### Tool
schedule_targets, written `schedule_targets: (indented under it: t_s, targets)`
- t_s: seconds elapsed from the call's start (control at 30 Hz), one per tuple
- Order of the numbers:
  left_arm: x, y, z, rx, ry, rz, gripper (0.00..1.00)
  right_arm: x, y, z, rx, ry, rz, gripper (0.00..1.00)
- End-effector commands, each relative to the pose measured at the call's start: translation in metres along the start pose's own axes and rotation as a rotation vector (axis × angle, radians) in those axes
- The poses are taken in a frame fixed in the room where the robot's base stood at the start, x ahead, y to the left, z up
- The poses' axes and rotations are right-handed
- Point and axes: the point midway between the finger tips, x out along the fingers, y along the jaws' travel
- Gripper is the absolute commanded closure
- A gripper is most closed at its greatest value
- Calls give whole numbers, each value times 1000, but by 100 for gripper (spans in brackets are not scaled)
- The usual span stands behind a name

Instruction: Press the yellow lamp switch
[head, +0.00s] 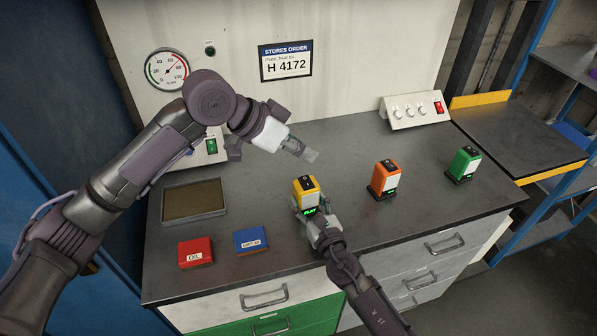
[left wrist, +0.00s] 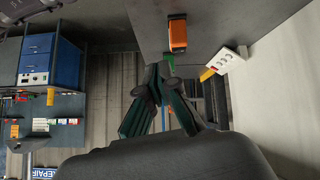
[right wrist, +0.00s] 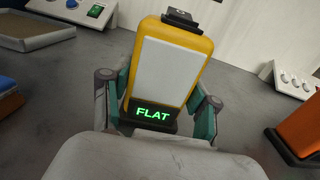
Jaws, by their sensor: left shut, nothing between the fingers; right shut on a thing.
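The yellow lamp (head: 304,187) stands upright on the grey workbench, with a black switch (right wrist: 181,17) on top. Its front has a pale panel, and a small display (right wrist: 153,114) below it reads FLAT in green. My right gripper (head: 313,217) is shut around the lamp's lower part, with a finger on each side in the right wrist view. My left gripper (head: 305,152) is shut and empty in the air, above and behind the lamp in the head view. Its fingers (left wrist: 165,95) show in the left wrist view, where the yellow lamp is not seen.
An orange lamp (head: 385,180) and a green lamp (head: 463,164) stand to the right. A tray (head: 193,216), a red box (head: 195,252) and a blue box (head: 250,241) are at left. A white switch panel (head: 411,112) sits at the back. Bench between the lamps is clear.

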Motion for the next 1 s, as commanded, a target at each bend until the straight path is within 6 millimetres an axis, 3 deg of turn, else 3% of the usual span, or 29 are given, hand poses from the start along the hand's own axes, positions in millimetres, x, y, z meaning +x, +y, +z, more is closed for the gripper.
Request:
schedule_targets:
  t_s: [0.1,0.3,0.77,1.0]
  targets:
    - [-16,-30,18,130,7,-65,100,0,0,0,0,1,0,89]
    - [-33,-56,36,255,-7,-129,100,0,0,0,0,1,1,89]
    - [-33,-60,38,275,-10,-137,100,0,0,0,0,1,1,89]
    - [-1,-63,38,274,-10,-134,100,0,0,0,0,1,1,89]
